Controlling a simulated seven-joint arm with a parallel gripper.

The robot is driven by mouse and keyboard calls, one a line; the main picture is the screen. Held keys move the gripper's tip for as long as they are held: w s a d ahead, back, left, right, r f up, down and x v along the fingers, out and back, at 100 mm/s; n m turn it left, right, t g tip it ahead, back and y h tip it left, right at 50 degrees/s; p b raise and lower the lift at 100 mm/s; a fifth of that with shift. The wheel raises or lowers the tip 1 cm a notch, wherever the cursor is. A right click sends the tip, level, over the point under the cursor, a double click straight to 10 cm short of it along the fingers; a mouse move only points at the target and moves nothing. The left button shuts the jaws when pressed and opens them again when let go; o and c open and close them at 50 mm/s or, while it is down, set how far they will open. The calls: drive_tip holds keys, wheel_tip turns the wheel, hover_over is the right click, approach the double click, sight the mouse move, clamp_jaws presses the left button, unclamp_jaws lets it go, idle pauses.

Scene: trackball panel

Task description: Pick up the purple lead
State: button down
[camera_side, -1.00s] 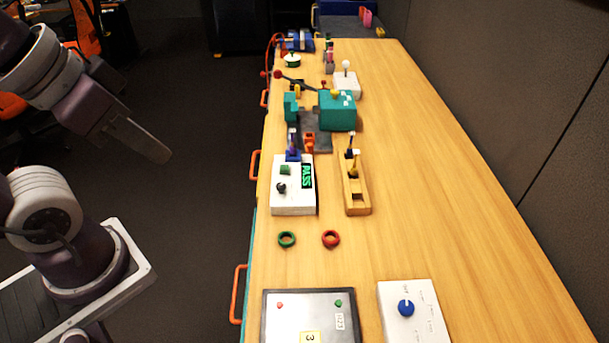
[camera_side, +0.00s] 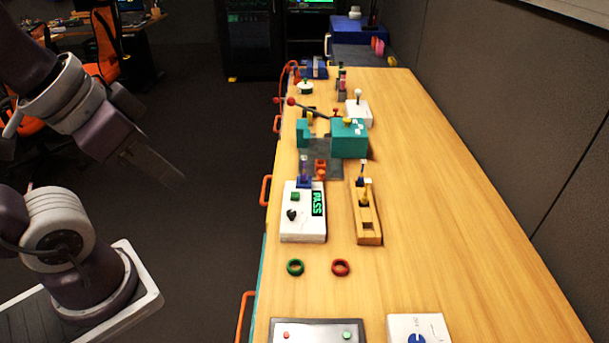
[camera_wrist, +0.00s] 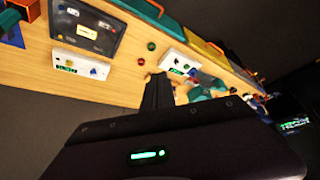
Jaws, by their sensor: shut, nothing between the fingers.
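I cannot make out a purple lead for certain in either view. A small blue-purple piece (camera_side: 304,180) stands at the far end of the white box with the green PASS display (camera_side: 303,227), but it is too small to identify. My gripper (camera_side: 177,180) is shut and empty, over the dark floor to the left of the bench and apart from everything on it. In the wrist view its closed fingers (camera_wrist: 158,92) point toward the bench, and they hide part of it.
The wooden bench (camera_side: 450,215) has clear room along its right side. A green ring (camera_side: 295,267) and a red ring (camera_side: 341,267) lie near the front. A wooden block (camera_side: 368,228) with upright pieces and a teal fixture (camera_side: 349,140) stand farther back. A wall borders the right.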

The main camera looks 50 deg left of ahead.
drive_tip(key=c, duration=1.3)
unclamp_jaws()
